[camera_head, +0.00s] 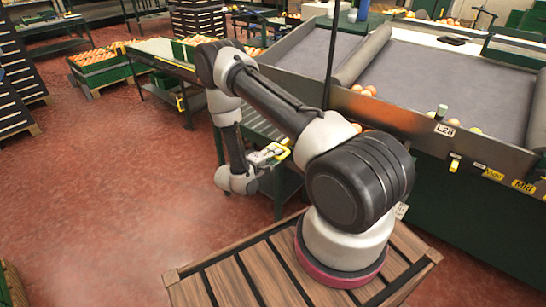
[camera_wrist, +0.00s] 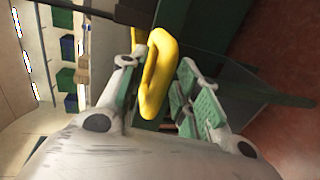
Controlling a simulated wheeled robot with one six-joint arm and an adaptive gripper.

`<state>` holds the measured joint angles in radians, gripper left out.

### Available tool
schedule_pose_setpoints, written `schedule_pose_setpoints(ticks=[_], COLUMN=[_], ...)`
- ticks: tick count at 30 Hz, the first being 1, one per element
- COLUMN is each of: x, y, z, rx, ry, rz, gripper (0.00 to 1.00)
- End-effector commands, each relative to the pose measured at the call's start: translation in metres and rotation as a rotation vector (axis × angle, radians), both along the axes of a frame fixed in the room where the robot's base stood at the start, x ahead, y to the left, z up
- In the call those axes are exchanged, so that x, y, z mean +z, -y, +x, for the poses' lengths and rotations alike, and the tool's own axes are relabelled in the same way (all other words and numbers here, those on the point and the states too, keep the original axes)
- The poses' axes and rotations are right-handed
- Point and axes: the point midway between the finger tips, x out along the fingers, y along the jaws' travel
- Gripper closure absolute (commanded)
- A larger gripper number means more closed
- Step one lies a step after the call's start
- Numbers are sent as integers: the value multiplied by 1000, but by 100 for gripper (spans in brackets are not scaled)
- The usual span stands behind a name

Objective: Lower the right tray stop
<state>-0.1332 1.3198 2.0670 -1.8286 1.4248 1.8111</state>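A yellow loop-shaped handle (camera_head: 284,148) sits at the end of the roller bench, beside my gripper (camera_head: 266,157); I take it for the tray stop's handle. In the wrist view the yellow handle (camera_wrist: 160,72) stands large between the two green-padded fingers of my gripper (camera_wrist: 160,95). The fingers are apart, with visible space on both sides of the handle, and do not appear closed on it. Another yellow handle (camera_head: 181,104) is at the near end of the bench farther left. The stop's own plate or bar cannot be made out.
The roller bench (camera_head: 252,121) stands beyond my gripper. A large grey sorting table (camera_head: 450,88) with a metal edge and several oranges (camera_head: 364,90) fills the right. Orange crates (camera_head: 98,66) stand at the back left. The red floor on the left is clear.

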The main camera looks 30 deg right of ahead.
Motion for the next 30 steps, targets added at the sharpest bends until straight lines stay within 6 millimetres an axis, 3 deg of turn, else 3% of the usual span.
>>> schedule_pose_setpoints(ticks=[1, 4, 11, 18, 21, 29, 30], x=[0, 0, -2, -41, -49, -52, -52], y=[0, 0, 0, 0, -1, -1, -1], z=[0, 0, 0, 0, 0, 0, 0], rx=[0, 0, 0, 0, 1, 1, 1], ry=[0, 0, 0, 0, 2, -1, -1], rz=[0, 0, 1, 1, 2, 7, 7], gripper=[83, 100, 100, 100, 100, 100, 81])
